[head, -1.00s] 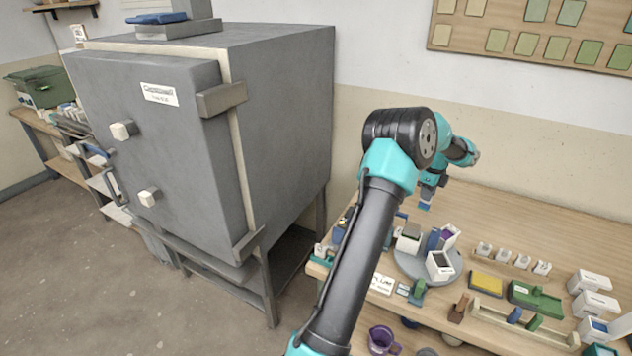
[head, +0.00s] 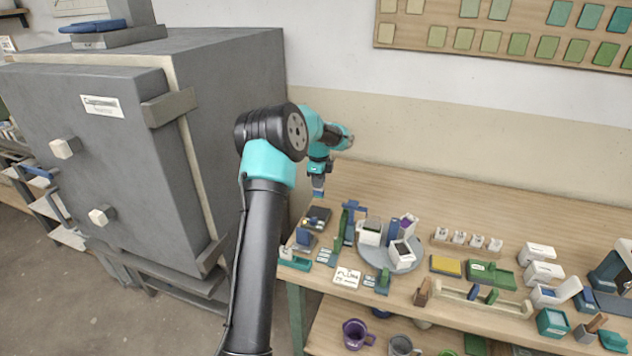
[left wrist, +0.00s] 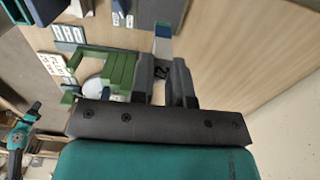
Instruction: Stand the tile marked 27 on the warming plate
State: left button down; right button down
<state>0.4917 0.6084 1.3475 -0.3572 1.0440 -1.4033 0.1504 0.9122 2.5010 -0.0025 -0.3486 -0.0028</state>
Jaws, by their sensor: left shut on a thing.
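My left gripper (head: 318,184) is above the back left part of the workbench. The tile shows as a blue bit (head: 318,193) under the gripper in the head view. A small dark flat block (head: 318,216), perhaps the warming plate, lies on the bench just below the gripper. My right gripper is not seen.
A grey round turntable (head: 372,256) bears white and blue blocks to the right. A green stand (left wrist: 118,72) is near the fingers in the wrist view. The grey kiln (head: 240,120) stands left of the bench. Bare wood (head: 440,200) lies along the back.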

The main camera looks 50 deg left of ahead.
aim_at(318, 196)
pick_arm(q)
jog(key=shift+f, duration=0.1)
jog(key=shift+f, duration=3.35)
jog(key=shift+f, duration=0.25)
jog(key=c, duration=1)
grip_release()
jog(key=shift+r, duration=3.5)
